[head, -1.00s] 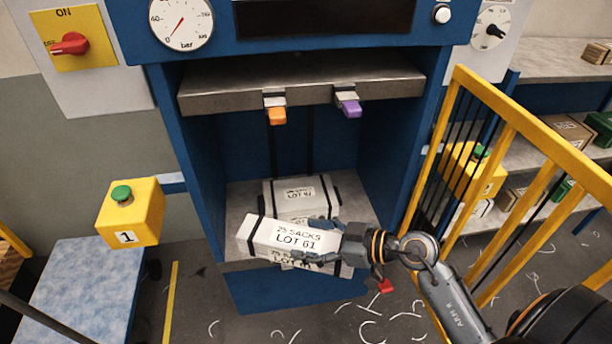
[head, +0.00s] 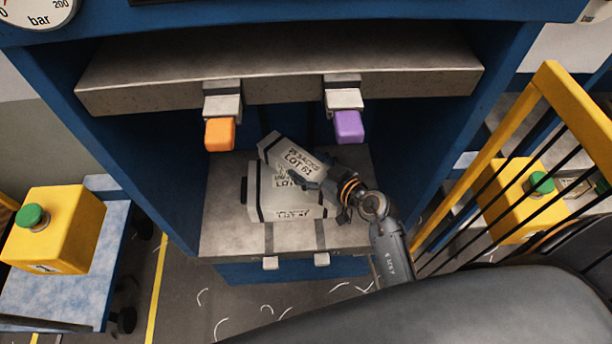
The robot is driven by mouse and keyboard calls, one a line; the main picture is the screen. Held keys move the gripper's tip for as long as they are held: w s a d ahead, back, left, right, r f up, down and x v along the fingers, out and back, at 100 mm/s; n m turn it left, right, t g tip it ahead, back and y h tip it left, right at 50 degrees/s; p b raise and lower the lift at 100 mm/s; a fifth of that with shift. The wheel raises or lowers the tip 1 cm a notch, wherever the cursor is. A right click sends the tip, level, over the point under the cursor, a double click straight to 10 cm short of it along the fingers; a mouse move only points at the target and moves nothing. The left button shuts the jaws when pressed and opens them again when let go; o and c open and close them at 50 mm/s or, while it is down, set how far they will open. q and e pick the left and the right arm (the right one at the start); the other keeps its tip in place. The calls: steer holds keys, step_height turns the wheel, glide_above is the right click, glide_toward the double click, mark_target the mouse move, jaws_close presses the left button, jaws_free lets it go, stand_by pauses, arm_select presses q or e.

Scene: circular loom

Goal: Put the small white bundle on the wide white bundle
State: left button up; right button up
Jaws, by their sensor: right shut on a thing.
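The small white bundle (head: 287,157), marked LOT 61, is held inside the blue press, turned at a slant. The wide white bundle (head: 264,202) lies on the press's grey bed, its label partly covered. The small bundle overlaps the wide one's back part in the picture; I cannot tell whether they touch. My right gripper (head: 325,182) is shut on the right end of the small bundle and hides part of the wide bundle. My left gripper is not in view.
The grey upper plate (head: 280,75) hangs above, with an orange-tipped latch (head: 220,133) and a purple-tipped latch (head: 349,126). Blue side walls flank the bed (head: 222,228). A yellow rail (head: 480,165) stands at the right, a yellow button box (head: 55,232) at the left.

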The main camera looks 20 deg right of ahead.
step_height(320, 180, down, 2)
steer(key=shift+f, duration=0.1)
step_height(320, 180, down, 4)
steer(key=shift+r+b, duration=0.1)
steer(key=shift+b, duration=1.05)
steer(key=shift+d, duration=0.1)
steer(key=o, duration=1.3)
steer(key=shift+f, duration=0.25)
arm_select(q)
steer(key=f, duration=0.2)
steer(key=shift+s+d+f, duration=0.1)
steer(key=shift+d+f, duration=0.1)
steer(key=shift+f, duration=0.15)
arm_select(e)
steer(key=o, duration=0.5)
steer(key=shift+r, duration=0.1)
